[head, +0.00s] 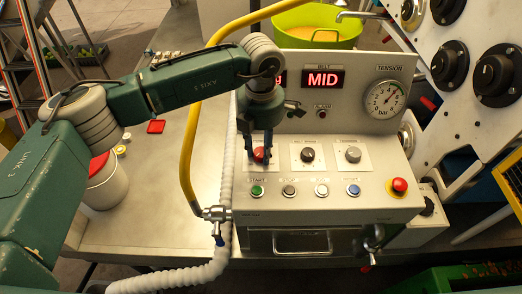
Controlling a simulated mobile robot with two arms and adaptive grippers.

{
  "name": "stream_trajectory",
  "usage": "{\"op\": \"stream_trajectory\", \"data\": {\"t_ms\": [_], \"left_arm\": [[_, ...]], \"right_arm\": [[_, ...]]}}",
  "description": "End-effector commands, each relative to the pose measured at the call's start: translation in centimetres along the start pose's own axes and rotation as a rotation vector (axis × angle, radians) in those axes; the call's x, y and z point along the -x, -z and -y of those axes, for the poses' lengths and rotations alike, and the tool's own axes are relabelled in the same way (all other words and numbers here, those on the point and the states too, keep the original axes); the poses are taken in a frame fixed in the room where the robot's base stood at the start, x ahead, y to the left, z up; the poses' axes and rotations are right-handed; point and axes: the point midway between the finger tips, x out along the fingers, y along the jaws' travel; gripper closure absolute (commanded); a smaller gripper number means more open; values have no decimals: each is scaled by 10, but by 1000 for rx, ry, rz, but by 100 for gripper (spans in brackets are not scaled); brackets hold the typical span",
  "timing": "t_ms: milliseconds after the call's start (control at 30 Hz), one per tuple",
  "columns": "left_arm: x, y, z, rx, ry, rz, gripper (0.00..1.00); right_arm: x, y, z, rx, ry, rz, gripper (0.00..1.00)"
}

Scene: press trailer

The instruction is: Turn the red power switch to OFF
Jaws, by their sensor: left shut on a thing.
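The red power switch (259,155) is a round red knob on the left of the upper row on the sloped grey control panel (330,208). My left gripper (257,160) comes down from above and is shut on the red switch, with a finger on each side of it. The fingers partly cover the knob and its label, so I cannot read its position. My right gripper is not in view.
A black knob (307,154) and a grey knob (353,154) are right of the switch. Below are several push buttons and a red emergency stop (399,186). A yellow pipe (187,150) and white hose (228,170) run close on the left.

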Motion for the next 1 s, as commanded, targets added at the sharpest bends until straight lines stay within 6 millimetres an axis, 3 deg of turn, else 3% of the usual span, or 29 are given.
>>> {"op": "stream_trajectory", "data": {"t_ms": [33, 400, 1000], "left_arm": [[-4, -1, -1, 30, -3, 3, 95], [-5, -1, -2, 358, -4, 5, 95], [-3, -1, -2, 929, -4, 7, 95]], "right_arm": [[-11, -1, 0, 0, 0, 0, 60], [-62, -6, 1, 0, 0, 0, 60], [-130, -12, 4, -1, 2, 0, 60]]}}
